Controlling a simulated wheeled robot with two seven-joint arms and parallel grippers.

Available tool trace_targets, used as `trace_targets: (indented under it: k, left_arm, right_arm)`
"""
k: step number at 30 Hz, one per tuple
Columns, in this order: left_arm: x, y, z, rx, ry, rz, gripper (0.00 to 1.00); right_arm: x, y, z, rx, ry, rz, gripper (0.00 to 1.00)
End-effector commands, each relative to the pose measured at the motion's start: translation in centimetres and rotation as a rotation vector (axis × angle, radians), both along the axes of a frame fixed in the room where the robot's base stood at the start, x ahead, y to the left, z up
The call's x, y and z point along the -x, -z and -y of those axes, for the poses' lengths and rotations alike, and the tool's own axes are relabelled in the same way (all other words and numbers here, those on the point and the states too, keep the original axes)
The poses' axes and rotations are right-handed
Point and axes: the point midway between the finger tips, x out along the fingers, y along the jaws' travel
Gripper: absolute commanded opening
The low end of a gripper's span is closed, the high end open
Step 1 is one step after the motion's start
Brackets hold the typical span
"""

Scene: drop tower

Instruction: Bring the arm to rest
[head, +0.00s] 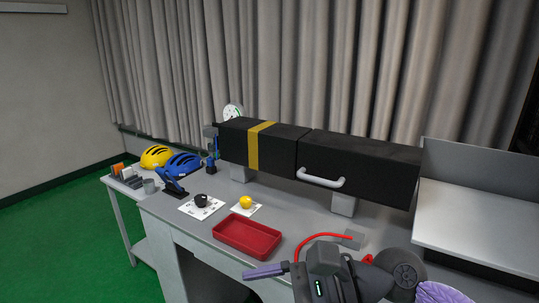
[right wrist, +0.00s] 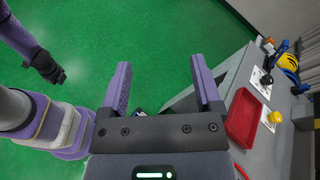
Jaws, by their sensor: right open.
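My right gripper (right wrist: 160,63) is open and empty in the right wrist view, its two purple fingers apart over green floor beside the table. In the head view its purple finger (head: 265,271) shows at the bottom, in front of the table's near edge, below the red tray (head: 247,250); the other finger cannot be made out there. My left gripper (right wrist: 53,73) shows dark and small at the upper left of the right wrist view, over the floor; its jaw state is unclear. It is not in the head view.
Green floor (head: 50,240) is clear.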

Motion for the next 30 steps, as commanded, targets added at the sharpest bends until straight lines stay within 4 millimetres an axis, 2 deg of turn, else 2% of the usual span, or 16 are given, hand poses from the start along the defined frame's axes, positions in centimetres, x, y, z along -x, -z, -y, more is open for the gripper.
trace_targets:
  k: [1, 3, 5, 6, 8, 9, 11, 12, 13, 15, 18, 21, 24, 30]
  left_arm:
    - [0.0, 0.0, 0.0, 0.000, 0.000, 0.000, 0.00]
    - [0.0, 0.0, 0.0, 0.000, 0.000, 0.000, 0.00]
    - [0.0, 0.0, 0.0, 0.000, 0.000, 0.000, 0.00]
    - [0.0, 0.0, 0.0, 0.000, 0.000, -0.001, 0.00]
    - [0.1, 0.0, 0.0, 0.000, 0.000, -0.001, 0.00]
    - [0.1, 0.0, 0.0, 0.000, 0.000, -0.001, 0.00]
    - [0.0, 0.0, 0.0, 0.000, 0.000, -0.001, 0.00]
    - [0.0, 0.0, 0.0, 0.000, 0.000, -0.001, 0.00]
    - [0.0, 0.0, 0.0, 0.000, 0.000, -0.001, 0.00]
    - [0.0, 0.0, 0.0, 0.000, 0.000, -0.001, 0.00]
    - [0.0, 0.0, 0.0, 0.000, 0.000, -0.001, 0.00]
    - [0.0, 0.0, 0.0, 0.000, 0.000, -0.001, 0.00]
    - [0.0, 0.0, 0.0, 0.000, 0.000, 0.000, 0.00]
    - [0.2, 4.0, 0.0, 0.000, 0.001, -0.005, 0.00]
  right_arm:
    - [0.3, -1.7, -1.2, -0.188, 0.066, -0.144, 0.82]
    - [-0.6, -4.9, -1.3, -0.533, 0.206, -0.453, 0.82]
    - [-2.5, -6.5, 0.8, -0.868, 0.353, -0.799, 0.82]
    - [-4.1, -6.1, 3.1, -1.095, 0.461, -1.052, 0.82]
    - [-5.8, -3.1, 7.2, -1.427, 0.632, -1.433, 0.82]
    - [-6.1, 0.1, 9.7, -1.636, 0.750, -1.667, 0.82]
    - [-5.2, 4.8, 12.4, -1.892, 0.911, -1.939, 0.82]
    - [-4.1, 7.7, 13.6, -2.035, 1.010, -2.076, 0.82]
    - [-3.0, 9.7, 14.2, 2.023, -1.029, 2.051, 0.82]
    - [-0.2, 13.4, 15.2, 1.835, -0.983, 1.822, 0.82]
    - [4.4, 17.5, 15.8, 1.619, -0.938, 1.540, 0.82]
    - [9.2, 20.2, 15.8, 1.442, -0.906, 1.287, 0.82]
    - [14.1, 21.8, 15.5, 1.283, -0.884, 1.052, 0.82]
    - [13.4, 33.7, 15.4, 1.258, -0.926, 1.014, 0.82]
